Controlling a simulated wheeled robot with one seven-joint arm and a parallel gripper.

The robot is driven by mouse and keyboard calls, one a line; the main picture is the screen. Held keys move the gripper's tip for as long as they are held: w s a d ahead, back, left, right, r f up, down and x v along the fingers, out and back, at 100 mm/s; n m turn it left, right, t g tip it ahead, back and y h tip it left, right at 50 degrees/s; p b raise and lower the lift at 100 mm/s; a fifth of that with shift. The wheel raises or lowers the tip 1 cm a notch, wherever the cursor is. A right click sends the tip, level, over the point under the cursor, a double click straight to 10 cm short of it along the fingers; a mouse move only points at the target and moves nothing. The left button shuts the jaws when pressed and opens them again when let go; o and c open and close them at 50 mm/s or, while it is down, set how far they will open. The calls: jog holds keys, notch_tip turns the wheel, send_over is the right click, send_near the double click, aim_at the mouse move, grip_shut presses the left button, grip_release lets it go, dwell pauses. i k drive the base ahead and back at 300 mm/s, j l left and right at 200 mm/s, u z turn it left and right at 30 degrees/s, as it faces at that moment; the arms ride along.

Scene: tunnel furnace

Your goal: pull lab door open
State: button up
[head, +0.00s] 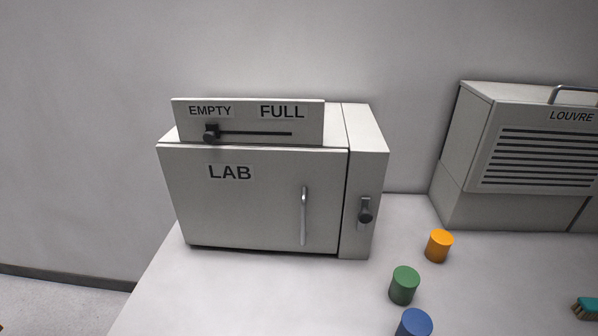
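The lab door (245,210) is the grey front panel of a box-shaped cabinet, marked "LAB". It looks shut, flush with the cabinet front. A vertical metal bar handle (304,216) is on its right part. A narrow side panel (362,205) right of the door carries a dark latch knob (365,211). On top, a plate (248,122) reads "EMPTY" and "FULL", with a black slider knob (212,133) at the left end of its slot, below "EMPTY". My gripper is not in view.
An orange cylinder (438,246), a green cylinder (404,286) and a blue cylinder (414,324) stand right of the cabinet on the white table (250,295). A louvre box (540,155) stands at the right; a teal brush (587,308) lies at the right edge. The table before the door is clear.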

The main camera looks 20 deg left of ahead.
aim_at(272, 199)
jog(key=i+j+z, duration=0.35)
jog(key=j, duration=0.3)
jog(key=i+j+z, duration=0.15)
jog(key=j, duration=0.2)
jog(key=i, duration=0.05)
